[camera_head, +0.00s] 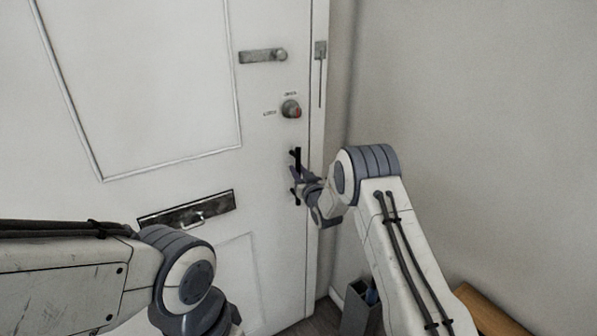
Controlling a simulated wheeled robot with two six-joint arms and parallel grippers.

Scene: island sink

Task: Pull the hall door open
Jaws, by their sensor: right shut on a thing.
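The hall door (160,90) is a white panelled door that fills the left half of the view. It appears closed against its frame at the right edge. A black vertical pull handle (297,156) sits low near that edge. My right gripper (298,182) is at the handle, shut on it; its fingers are small and partly hide the handle's middle. My left arm comes in at the lower left, but its gripper is out of view below the picture.
The door carries a latch (262,56), a round lock knob (290,109) and a mail slot (187,210). A plain wall (470,110) stands close on the right. A grey bin (358,308) and a wooden surface (492,312) are at the lower right.

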